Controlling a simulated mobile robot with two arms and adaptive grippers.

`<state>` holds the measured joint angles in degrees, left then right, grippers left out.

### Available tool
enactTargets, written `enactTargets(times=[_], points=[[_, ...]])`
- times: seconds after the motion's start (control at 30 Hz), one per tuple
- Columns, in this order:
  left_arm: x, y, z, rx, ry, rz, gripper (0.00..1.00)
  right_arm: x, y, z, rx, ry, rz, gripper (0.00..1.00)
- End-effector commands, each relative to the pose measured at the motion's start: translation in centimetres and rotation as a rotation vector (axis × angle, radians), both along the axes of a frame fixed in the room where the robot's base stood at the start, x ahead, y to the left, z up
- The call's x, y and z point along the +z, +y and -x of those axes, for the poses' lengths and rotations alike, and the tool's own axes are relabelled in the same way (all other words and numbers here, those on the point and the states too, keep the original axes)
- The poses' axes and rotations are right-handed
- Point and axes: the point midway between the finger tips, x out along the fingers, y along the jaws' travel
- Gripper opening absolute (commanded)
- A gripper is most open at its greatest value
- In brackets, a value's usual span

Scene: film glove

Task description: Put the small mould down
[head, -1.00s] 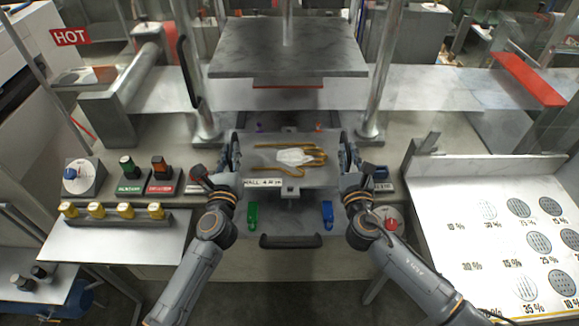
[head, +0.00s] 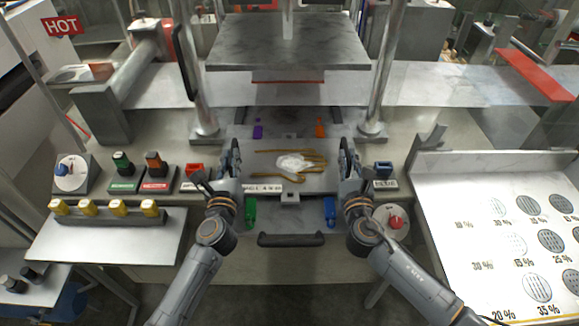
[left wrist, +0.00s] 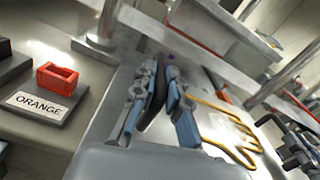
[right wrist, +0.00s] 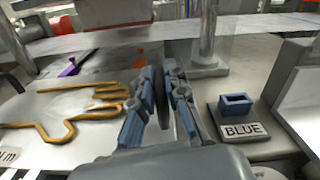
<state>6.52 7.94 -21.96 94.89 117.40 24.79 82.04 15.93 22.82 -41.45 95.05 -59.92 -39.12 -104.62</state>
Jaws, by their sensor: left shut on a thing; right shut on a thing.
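The small mould (head: 262,165) is a flat grey plate with a gold hand-shaped outline, a white patch in its middle and a label on its front edge. It lies level over the press bed under the raised upper plate; I cannot tell whether it touches the bed. My left gripper (head: 235,157) is shut on the dark grip at its left side, also seen in the left wrist view (left wrist: 158,90). My right gripper (head: 347,157) is shut on the grip at its right side. The gold outline also shows in the right wrist view (right wrist: 108,106).
Purple (head: 258,128) and orange (head: 320,128) pieces stand behind the mould; green (head: 250,212) and blue (head: 329,212) ones stand in front. A black handle (head: 291,240) is at the bed's front. Steel posts (head: 376,70) flank it. A hot press plate (head: 288,42) hangs above.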

Motion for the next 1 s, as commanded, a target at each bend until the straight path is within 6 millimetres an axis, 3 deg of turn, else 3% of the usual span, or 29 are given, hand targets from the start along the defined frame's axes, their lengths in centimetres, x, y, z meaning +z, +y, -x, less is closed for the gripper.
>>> enactTargets(times=[0.2,0.23,0.33,0.73,1.0], points=[[-0.9,-0.1,-0.2,-0.001,-0.011,0.004,0.00,-1.4,0.5,0.2,0.014,-0.002,0.000,0.00],[-1.2,0.0,-0.1,0.000,-0.005,0.004,0.15,-1.7,0.5,0.2,0.014,0.004,0.000,0.15],[-1.0,0.0,-0.1,0.000,-0.004,0.003,0.35,-1.4,0.4,0.2,0.011,0.004,0.000,0.35],[-1.2,0.0,0.6,0.000,0.000,0.001,0.36,-1.3,0.1,0.1,0.003,0.001,0.000,0.36],[-1.3,-0.1,5.7,0.000,0.002,0.003,0.36,-1.2,0.0,0.0,0.001,0.000,0.000,0.36]])
